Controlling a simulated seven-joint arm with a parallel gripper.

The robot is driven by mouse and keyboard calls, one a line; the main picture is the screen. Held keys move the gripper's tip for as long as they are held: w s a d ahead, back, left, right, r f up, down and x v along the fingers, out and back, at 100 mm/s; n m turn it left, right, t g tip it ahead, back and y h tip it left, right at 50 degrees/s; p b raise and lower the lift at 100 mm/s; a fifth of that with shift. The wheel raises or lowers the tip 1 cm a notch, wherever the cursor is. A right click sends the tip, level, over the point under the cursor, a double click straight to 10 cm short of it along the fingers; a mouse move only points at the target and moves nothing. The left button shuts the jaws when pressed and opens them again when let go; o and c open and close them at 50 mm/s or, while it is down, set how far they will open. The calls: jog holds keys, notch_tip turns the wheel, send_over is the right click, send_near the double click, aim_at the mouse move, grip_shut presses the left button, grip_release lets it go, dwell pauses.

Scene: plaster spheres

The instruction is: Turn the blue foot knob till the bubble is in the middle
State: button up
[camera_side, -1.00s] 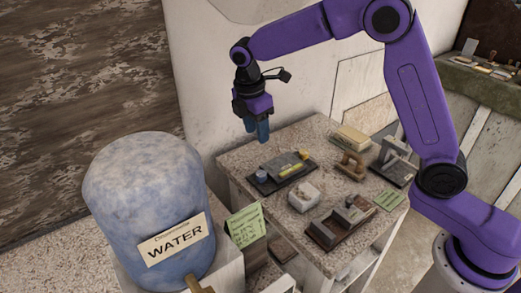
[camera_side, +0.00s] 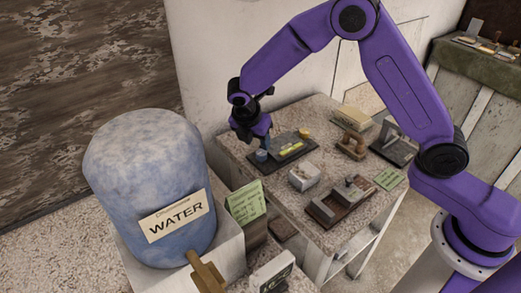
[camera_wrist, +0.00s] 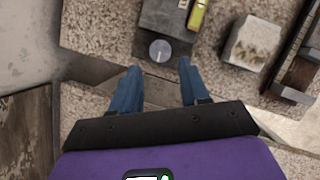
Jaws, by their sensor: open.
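The blue foot knob (camera_side: 261,155) sits at the left end of a dark level base (camera_side: 279,156). A yellow vial (camera_side: 291,147) lies on that base; its bubble is too small to make out. In the wrist view the knob (camera_wrist: 160,50) shows a round grey-blue top with a pale mark. My gripper (camera_side: 264,144) is low over the knob end of the base. In the wrist view its two blue fingers (camera_wrist: 160,64) are apart, one on each side of the knob in the picture, with nothing between them. I cannot tell whether the fingertips are down at knob height.
A pale block (camera_side: 303,177) and a dark wooden device (camera_side: 340,202) stand in front of the level on the speckled table. A wooden-handled tool (camera_side: 350,145) is to its right. A large water barrel (camera_side: 135,165) and a green card (camera_side: 246,202) stand in the left foreground.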

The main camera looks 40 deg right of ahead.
aim_at(261, 152)
jog(key=shift+x, duration=3.1)
jog(key=c, duration=0.7)
